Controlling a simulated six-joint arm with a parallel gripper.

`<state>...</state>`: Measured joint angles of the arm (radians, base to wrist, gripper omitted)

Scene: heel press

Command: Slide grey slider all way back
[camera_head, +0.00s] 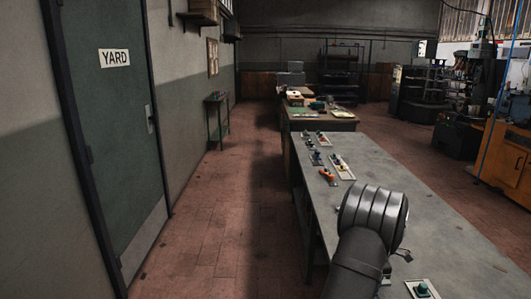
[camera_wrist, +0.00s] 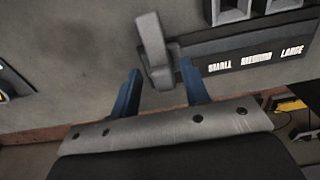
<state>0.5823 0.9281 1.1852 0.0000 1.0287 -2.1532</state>
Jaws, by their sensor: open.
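The grey slider (camera_wrist: 153,48) shows in the wrist view as an upright grey handle with a foot at its lower end. It stands at the left end of a dark panel (camera_wrist: 200,46) marked SMALL, MEDIUM and LARGE, to the left of the SMALL label. My gripper (camera_wrist: 161,82) is open, with its blue fingers apart. The slider's lower end lies between the fingertips in the picture; I cannot tell whether either finger touches it. In the head view my arm covers this part of the bench, and I cannot make out the slider there.
Grey frames (camera_wrist: 228,10) stand behind the labels. In the head view the long grey bench (camera_head: 382,158) carries several small controls, among them an orange one (camera_head: 327,175) and a green knob (camera_head: 422,289). Bare benchtop lies left of the slider in the wrist view.

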